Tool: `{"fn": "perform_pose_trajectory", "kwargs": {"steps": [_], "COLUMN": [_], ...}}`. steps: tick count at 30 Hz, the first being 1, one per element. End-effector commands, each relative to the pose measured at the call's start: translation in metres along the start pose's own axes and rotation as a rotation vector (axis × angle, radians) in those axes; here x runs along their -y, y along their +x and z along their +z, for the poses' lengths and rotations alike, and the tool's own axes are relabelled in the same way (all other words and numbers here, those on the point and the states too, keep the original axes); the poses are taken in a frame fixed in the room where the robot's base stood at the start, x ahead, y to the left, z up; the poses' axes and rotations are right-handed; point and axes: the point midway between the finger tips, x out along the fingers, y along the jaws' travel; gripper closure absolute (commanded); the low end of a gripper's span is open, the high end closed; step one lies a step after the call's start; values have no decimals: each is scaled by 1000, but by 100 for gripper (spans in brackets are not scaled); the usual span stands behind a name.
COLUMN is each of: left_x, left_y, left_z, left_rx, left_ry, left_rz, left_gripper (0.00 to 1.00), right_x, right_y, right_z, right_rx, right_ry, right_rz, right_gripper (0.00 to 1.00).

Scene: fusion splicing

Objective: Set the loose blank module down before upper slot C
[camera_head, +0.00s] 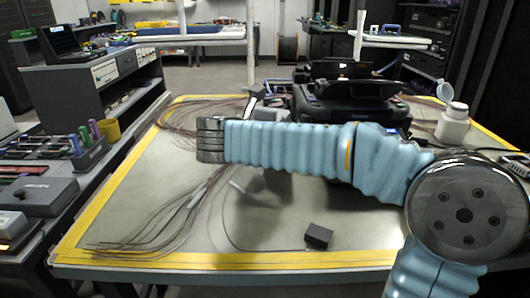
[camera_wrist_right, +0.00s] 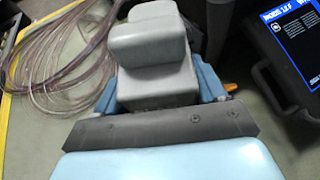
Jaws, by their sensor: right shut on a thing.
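My right arm crosses the head view from the right, and its far end lies over the table near the cables. The head view does not clearly show the gripper's fingertips. In the right wrist view my right gripper (camera_wrist_right: 150,40) shows as rounded grey blocks with blue parts at both sides. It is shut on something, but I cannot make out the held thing. A small black box (camera_head: 318,236) lies on the table's near part, apart from my arm, and a thin cable runs to it. I cannot tell whether it is the blank module. Upper slot C cannot be made out. My left gripper is not in view.
Thin cables (camera_head: 150,226) spread over the table's left half; they also show in the right wrist view (camera_wrist_right: 60,60). A black device with a screen (camera_wrist_right: 285,40) is right of the gripper. A white bottle (camera_head: 453,122) stands at the right. The near middle tabletop is largely clear.

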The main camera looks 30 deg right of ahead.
Motion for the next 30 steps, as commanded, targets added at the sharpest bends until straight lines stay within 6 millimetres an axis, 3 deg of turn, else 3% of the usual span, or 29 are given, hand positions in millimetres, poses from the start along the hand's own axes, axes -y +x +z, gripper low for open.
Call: {"fn": "perform_pose_trajectory", "kwargs": {"steps": [4, 11, 15, 29, 30], "left_x": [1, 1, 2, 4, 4], "left_y": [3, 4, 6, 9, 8], "left_z": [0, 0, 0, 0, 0], "left_rx": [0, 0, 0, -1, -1], "left_ry": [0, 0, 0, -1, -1], "left_rz": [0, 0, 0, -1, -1], "left_gripper": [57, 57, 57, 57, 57], "right_x": [-12, -22, -22, -22, -22], "right_y": [22, 40, 49, 53, 53], "right_z": [-16, -29, -49, -60, -60], "right_rx": [0, 0, 0, 1, 0], "right_ry": [-2, -1, -2, 1, 1], "right_rz": [-1, 0, -1, 1, 1], "right_gripper": [63, 63, 63, 63, 27]}}
